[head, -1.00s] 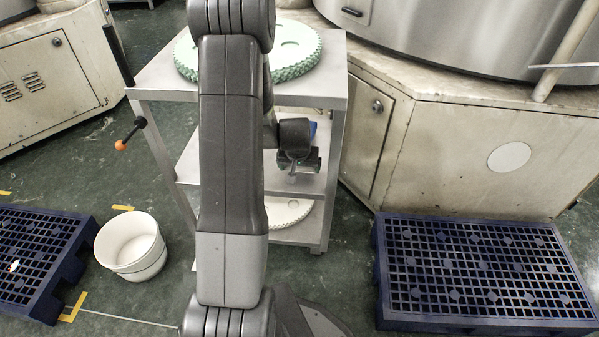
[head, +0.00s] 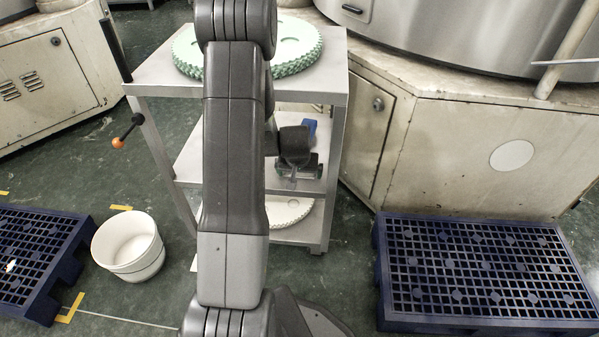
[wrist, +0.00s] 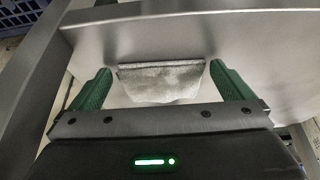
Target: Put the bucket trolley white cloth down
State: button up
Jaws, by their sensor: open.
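A whitish-grey cloth (wrist: 162,84) lies on a bare steel surface in the wrist view, between the two green fingers of my gripper (wrist: 163,82). The fingers stand wide apart, one on each side of the cloth, with gaps between. In the head view my gripper (head: 299,170) is at the middle shelf of the steel trolley (head: 335,150), partly hidden by my arm. I cannot make out the cloth in the head view.
Green toothed discs (head: 300,50) lie on the trolley top and a pale disc (head: 292,212) on the lowest shelf. A white bucket (head: 128,246) and dark blue pallets (head: 480,270) stand on the floor.

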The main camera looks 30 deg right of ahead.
jog(key=p+v, duration=0.3)
jog(key=v, duration=0.9)
jog(key=shift+p, duration=0.3)
jog(key=shift+w+r, duration=0.1)
jog(key=shift+r, duration=0.05)
jog(key=b+x, duration=0.2)
jog(key=x, duration=0.4)
jog(key=b+x, duration=0.2)
jog(key=x, duration=0.5)
jog(key=shift+s+a, duration=0.1)
jog(key=shift+s, duration=0.1)
jog(key=shift+r+p, duration=0.85)
jog(key=shift+r, duration=0.95)
